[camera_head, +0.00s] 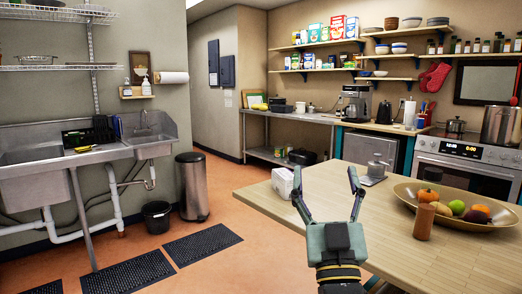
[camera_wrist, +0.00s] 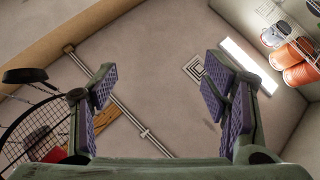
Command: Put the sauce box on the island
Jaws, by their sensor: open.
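The island (camera_head: 440,255) is a light wooden counter in front of me at the right. My gripper (camera_head: 326,187) points forward above its near left part, fingers spread wide with nothing between them. In the wrist view my gripper (camera_wrist: 160,90) is also open and empty. I cannot tell for sure which thing is the sauce box. Several boxes (camera_head: 335,28) stand on the upper wall shelf at the back, too small to read. A white box (camera_head: 284,182) is at the island's far left corner, just beyond the left finger.
On the island are a gold fruit bowl (camera_head: 460,208), a brown wooden mill (camera_head: 424,222) and a grey metal object (camera_head: 375,172). A sink (camera_head: 150,135) and a bin (camera_head: 192,187) stand at the left.

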